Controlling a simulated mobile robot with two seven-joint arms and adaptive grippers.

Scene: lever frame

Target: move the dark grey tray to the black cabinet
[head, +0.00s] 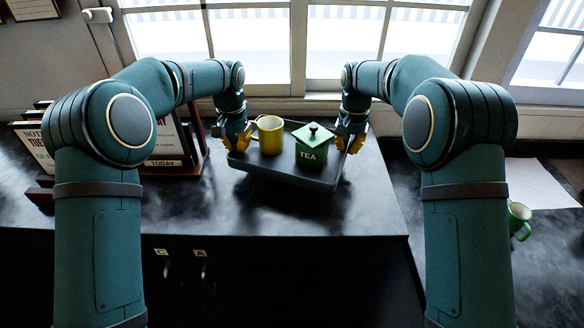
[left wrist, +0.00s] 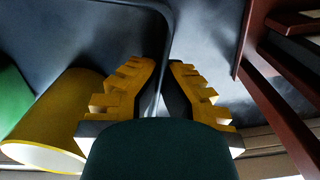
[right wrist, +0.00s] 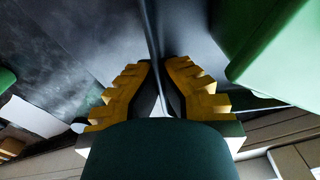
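The dark grey tray (head: 262,172) is over the black counter in front of the window, turned at an angle in the head view. I cannot tell whether it touches the counter. A yellow mug (head: 270,134) and a green TEA canister (head: 313,152) stand upright on it. My left gripper (head: 237,140) is shut on the tray's left rim, which runs between its fingers in the left wrist view (left wrist: 165,85). My right gripper (head: 350,142) is shut on the right rim, seen in the right wrist view (right wrist: 157,75). Black cabinet fronts (head: 270,265) labelled C and A are below the counter.
A wooden sign frame (head: 190,145) stands close to the left of my left gripper. Another dark surface at the right holds a green mug (head: 518,218) and white paper (head: 535,183). The counter (head: 300,220) in front of the tray is clear.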

